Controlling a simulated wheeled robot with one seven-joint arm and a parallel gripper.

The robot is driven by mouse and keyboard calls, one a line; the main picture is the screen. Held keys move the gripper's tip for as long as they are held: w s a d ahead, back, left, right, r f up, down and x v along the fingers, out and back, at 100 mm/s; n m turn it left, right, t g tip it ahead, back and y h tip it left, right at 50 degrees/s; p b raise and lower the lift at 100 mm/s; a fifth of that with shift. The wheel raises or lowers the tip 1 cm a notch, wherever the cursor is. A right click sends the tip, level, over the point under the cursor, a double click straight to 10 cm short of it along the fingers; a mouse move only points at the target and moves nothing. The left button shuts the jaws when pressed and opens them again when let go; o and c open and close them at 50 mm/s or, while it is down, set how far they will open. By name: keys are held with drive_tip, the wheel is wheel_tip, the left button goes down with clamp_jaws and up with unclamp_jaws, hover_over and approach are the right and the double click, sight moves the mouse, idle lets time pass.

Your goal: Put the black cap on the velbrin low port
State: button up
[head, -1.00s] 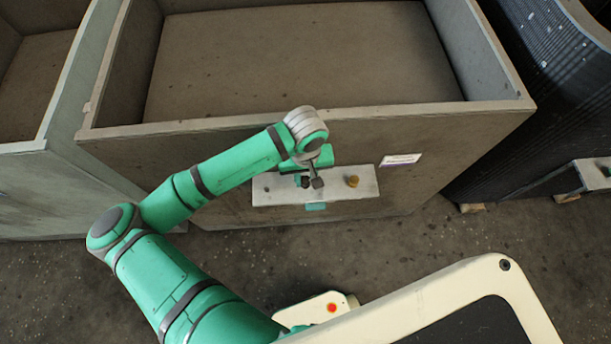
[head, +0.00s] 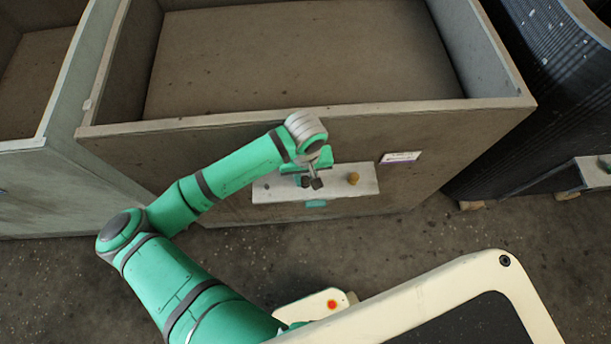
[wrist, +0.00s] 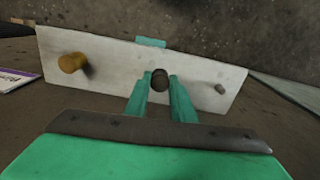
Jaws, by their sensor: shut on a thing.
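My gripper (wrist: 159,88) is shut on a dark round cap (wrist: 160,80), which sits between the two green fingertips in the wrist view. The cap is in front of the middle of a pale plate (wrist: 110,62); I cannot tell whether it touches the plate or a port there. A small grey stub (wrist: 220,88) sticks out of the plate to the right, and a yellow-brown cap (wrist: 72,63) to the left. In the head view my gripper (head: 304,180) is at the plate (head: 270,190), left of the yellow-brown cap (head: 353,179). No port name is readable.
The plate is on the front wall of a large open brown bin (head: 180,150). A white label (head: 400,157) is right of the plate. A teal tab (head: 316,203) is at the plate's lower edge. Another bin (head: 50,180) stands left, and a dark ribbed object (head: 550,90) right.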

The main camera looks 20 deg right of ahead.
drive_tip(key=shift+f, duration=0.1)
drive_tip(key=o, duration=1.1)
wheel_tip(320, 180, up, 11)
drive_tip(key=shift+f, duration=0.15)
